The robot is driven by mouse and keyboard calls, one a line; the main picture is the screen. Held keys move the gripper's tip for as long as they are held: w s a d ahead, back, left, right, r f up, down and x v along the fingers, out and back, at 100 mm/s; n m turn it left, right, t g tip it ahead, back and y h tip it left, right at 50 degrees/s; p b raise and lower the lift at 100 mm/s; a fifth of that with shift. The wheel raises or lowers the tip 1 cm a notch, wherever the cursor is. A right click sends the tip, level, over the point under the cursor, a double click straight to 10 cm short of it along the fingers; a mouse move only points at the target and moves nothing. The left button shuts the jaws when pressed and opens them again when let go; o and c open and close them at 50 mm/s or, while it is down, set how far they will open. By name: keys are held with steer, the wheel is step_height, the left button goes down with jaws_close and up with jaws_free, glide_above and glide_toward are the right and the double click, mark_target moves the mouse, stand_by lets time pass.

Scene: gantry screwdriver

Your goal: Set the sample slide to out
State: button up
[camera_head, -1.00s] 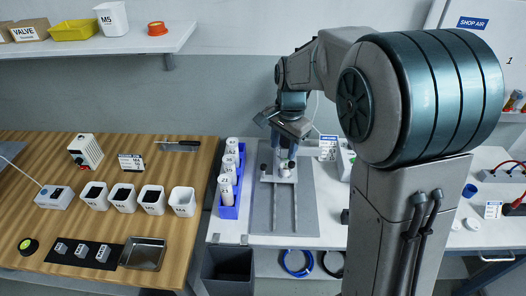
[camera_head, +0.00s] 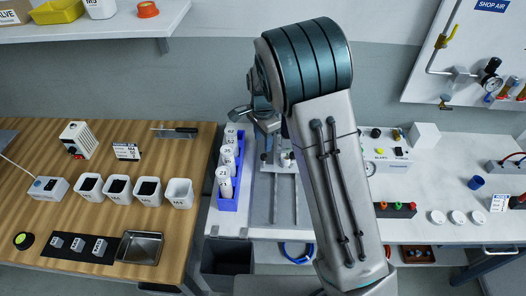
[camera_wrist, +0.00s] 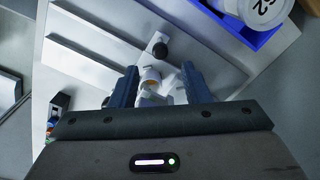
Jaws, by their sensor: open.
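The sample slide fixture is a grey base plate (camera_head: 258,205) with two long rails, on the white bench in the head view. In the head view my arm hides part of the fixture and most of the gripper.
A blue rack (camera_head: 231,193) of white labelled bottles stands just left of the plate and shows close by in the wrist view (camera_wrist: 265,38). A control box (camera_head: 390,155) stands at the right, beyond my arm. A wooden table (camera_head: 100,230) with cups is at the left.

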mark_target(263, 155)
step_height(263, 155, down, 7)
steer(key=shift+p, duration=0.3)
jaws_close()
